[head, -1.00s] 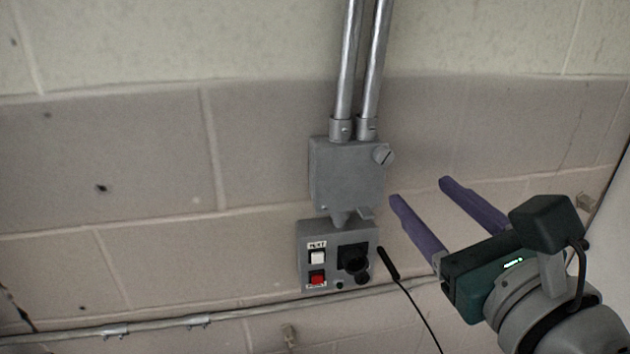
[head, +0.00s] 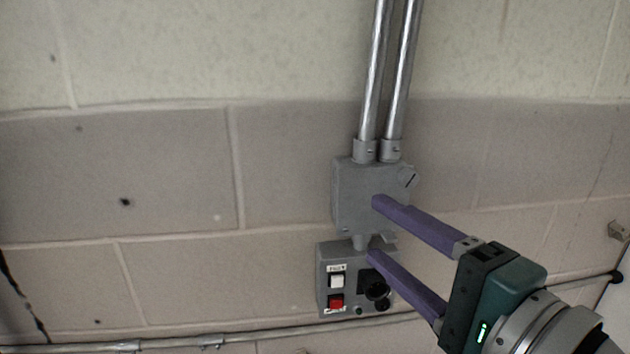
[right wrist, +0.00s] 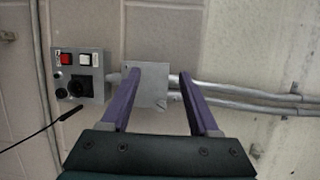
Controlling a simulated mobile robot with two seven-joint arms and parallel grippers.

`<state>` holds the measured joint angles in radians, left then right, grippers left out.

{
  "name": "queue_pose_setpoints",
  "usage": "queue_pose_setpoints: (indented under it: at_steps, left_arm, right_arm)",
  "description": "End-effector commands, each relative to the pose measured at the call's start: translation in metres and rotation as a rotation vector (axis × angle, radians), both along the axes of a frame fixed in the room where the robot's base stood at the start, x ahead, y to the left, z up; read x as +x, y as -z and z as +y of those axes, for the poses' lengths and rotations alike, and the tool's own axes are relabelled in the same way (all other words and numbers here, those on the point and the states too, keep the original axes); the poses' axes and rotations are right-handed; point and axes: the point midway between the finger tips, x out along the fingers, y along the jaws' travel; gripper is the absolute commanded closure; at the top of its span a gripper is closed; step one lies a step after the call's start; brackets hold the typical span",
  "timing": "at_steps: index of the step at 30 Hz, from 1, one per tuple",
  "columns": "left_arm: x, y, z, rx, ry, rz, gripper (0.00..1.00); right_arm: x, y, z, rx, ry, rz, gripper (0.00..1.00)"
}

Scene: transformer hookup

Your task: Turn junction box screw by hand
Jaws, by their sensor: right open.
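The grey junction box (head: 350,190) is on the wall below two metal conduits. Its slotted screw (head: 408,178) is at the upper right corner. My right gripper (head: 374,228) is open and empty, its two purple fingers pointing left toward the box. In the head view its upper fingertip overlaps the box face, below and left of the screw; contact cannot be told. In the right wrist view the box (right wrist: 146,86) shows between the fingers, with the screw (right wrist: 162,101) at its lower right, inside the gap of the gripper (right wrist: 159,73). My left gripper is not in view.
A control box (head: 327,262) with a white button, a red button and a black knob sits just below the junction box. A thin horizontal conduit (head: 270,334) runs along the wall below. A black cable (right wrist: 40,132) shows in the right wrist view. The wall left is clear.

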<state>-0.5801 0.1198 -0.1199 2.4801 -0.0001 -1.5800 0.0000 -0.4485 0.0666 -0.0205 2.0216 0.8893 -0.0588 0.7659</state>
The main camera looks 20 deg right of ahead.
Motion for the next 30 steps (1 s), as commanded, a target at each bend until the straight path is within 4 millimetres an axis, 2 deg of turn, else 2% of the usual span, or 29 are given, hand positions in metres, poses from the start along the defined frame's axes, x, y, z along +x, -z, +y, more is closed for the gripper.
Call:
queue_pose_setpoints:
  at_steps: [1, 3, 6, 9, 14, 22, 30]
  left_arm:
    - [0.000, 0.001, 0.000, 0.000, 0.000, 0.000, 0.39]
    - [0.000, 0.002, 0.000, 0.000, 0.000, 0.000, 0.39]
    - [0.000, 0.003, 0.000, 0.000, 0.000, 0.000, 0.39]
    - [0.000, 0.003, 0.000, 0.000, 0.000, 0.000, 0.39]
    - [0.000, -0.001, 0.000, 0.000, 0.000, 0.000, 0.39]
    - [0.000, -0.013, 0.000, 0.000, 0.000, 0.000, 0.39]
    - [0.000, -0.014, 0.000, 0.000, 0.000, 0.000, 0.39]
  right_arm:
    - [-0.001, -0.004, -0.014, 0.260, 0.069, -0.012, 0.39]
    - [-0.003, -0.009, -0.033, 0.607, 0.155, -0.040, 0.39]
    - [-0.007, -0.009, -0.056, 0.975, 0.243, -0.083, 0.39]
    - [-0.011, -0.006, -0.068, 1.191, 0.291, -0.114, 0.39]
    - [-0.005, -0.006, -0.075, 1.285, 0.310, -0.130, 0.39]
    - [0.039, -0.009, -0.085, 1.279, 0.306, -0.131, 0.39]
    - [0.076, -0.005, -0.094, 1.276, 0.306, -0.128, 0.39]
